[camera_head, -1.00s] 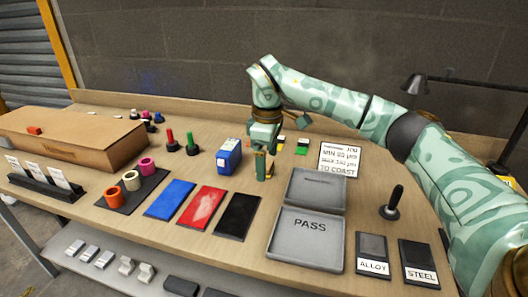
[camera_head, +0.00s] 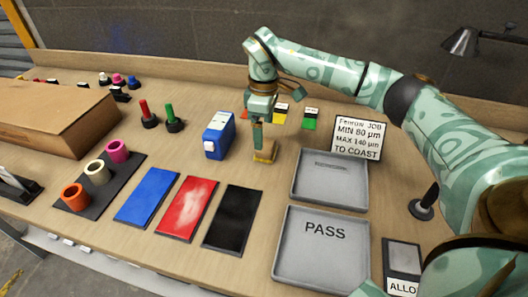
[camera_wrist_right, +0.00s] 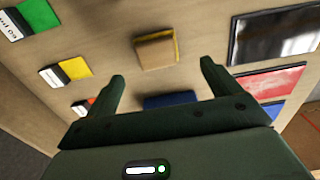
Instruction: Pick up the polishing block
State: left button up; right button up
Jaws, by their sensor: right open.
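The polishing block appears to be the small tan block with a yellow edge (camera_head: 266,153) on the bench, right of the blue box. In the right wrist view the block (camera_wrist_right: 156,51) lies ahead of the fingertips, roughly between their lines. My right gripper (camera_head: 257,139) points down above the block and covers part of it in the head view. In the wrist view its two fingers (camera_wrist_right: 163,71) are spread apart with nothing between them. My left gripper is not in view.
A blue box (camera_head: 219,136) stands left of the block. Blue, red and black panels (camera_head: 232,218) lie in front. Grey trays (camera_head: 330,180), one marked PASS (camera_head: 322,258), are to the right. Colour cards (camera_head: 310,118) and a sign (camera_head: 357,138) are behind.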

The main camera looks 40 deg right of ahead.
aim_at(266, 145)
notch_tip(266, 145, down, 2)
jog(key=shift+f, duration=0.2)
jog(key=f+b, duration=0.2)
jog(key=f, duration=0.3)
jog(key=shift+d+b, duration=0.35)
jog(key=shift+b, duration=0.05)
jog(key=shift+r, duration=0.15)
jog(key=shift+c, duration=0.9)
jog(key=c, duration=0.9)
